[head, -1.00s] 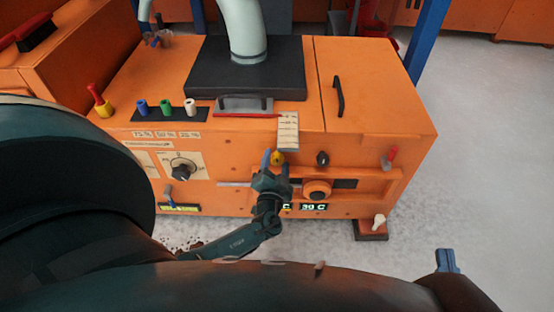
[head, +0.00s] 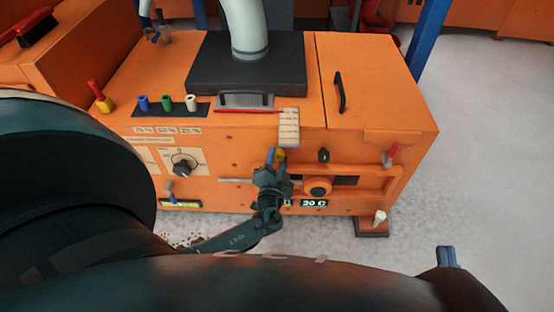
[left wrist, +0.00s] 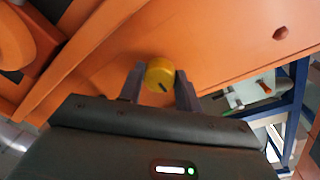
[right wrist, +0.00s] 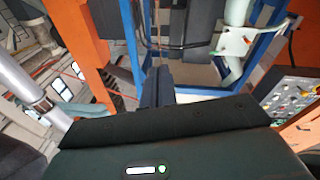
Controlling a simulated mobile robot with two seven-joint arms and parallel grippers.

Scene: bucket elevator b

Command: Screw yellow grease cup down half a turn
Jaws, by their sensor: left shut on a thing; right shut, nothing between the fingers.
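The yellow grease cup (head: 280,154) sits on the front of the orange machine (head: 225,155), below a hanging paper tag. In the left wrist view the cup (left wrist: 159,74) is a round yellow knob with a short dark mark on its face. My left gripper (head: 277,158) is shut on the cup, with one finger on each side of it in the left wrist view (left wrist: 160,82). In the head view the gripper partly hides the cup. My right gripper (head: 447,257) is shut and empty, low at the right; its closed fingers (right wrist: 158,86) show in the right wrist view.
Right of the cup are a black knob (head: 323,155), an orange round knob (head: 318,187) and a red-tipped lever (head: 390,154). A dial (head: 184,164) and a small lever (head: 169,188) lie to its left. Open floor (head: 490,150) is at the right.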

